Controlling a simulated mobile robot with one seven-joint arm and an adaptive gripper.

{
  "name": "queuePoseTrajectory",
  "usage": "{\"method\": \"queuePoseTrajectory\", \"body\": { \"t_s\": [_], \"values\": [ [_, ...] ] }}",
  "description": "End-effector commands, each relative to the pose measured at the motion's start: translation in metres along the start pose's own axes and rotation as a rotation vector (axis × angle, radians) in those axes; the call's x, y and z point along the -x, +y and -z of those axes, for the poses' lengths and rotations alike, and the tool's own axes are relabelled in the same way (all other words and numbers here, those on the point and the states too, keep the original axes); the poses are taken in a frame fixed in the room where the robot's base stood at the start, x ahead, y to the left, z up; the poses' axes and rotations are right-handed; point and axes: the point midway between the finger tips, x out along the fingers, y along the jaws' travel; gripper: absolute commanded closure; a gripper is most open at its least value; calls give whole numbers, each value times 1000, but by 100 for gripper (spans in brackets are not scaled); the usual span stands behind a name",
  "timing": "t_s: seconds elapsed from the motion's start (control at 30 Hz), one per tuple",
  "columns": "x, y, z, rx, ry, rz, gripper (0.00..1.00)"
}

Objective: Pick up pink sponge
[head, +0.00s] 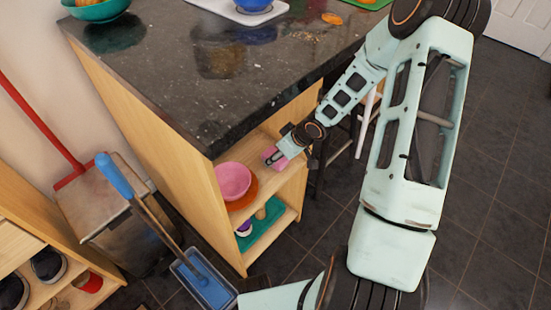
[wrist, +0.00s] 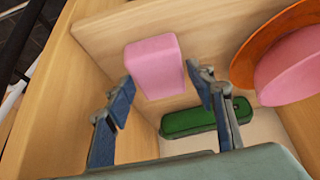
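The pink sponge (wrist: 156,62) is a block with rounded edges on the wooden shelf in the wrist view. In the head view, the sponge (head: 267,153) shows only in part at my gripper (head: 279,152), inside the shelf opening under the counter. In the wrist view, my gripper (wrist: 160,80) is open, with one finger on each side of the sponge's near end. The sponge's far part extends past the fingertips. Small gaps seem to show beside it; I cannot tell whether either finger touches.
A pink bowl (head: 233,181) on an orange plate (head: 246,197) stands beside the sponge. A green object (wrist: 194,118) lies beyond the right finger in the wrist view. A lower shelf holds a green tray (head: 262,230). The dark countertop (head: 190,80) overhangs the opening.

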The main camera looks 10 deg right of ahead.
Motion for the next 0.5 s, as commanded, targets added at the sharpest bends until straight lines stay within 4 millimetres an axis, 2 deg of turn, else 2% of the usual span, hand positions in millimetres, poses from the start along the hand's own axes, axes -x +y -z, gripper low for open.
{"method": "queuePoseTrajectory", "body": {
  "t_s": [0.03, 0.13, 0.5],
  "values": [
    [0, 0, 0, 0, 0, 0, 57],
    [0, 0, 0, 0, 0, 0, 66],
    [1, 0, 0, 0, 0, 0, 67]
  ]
}}
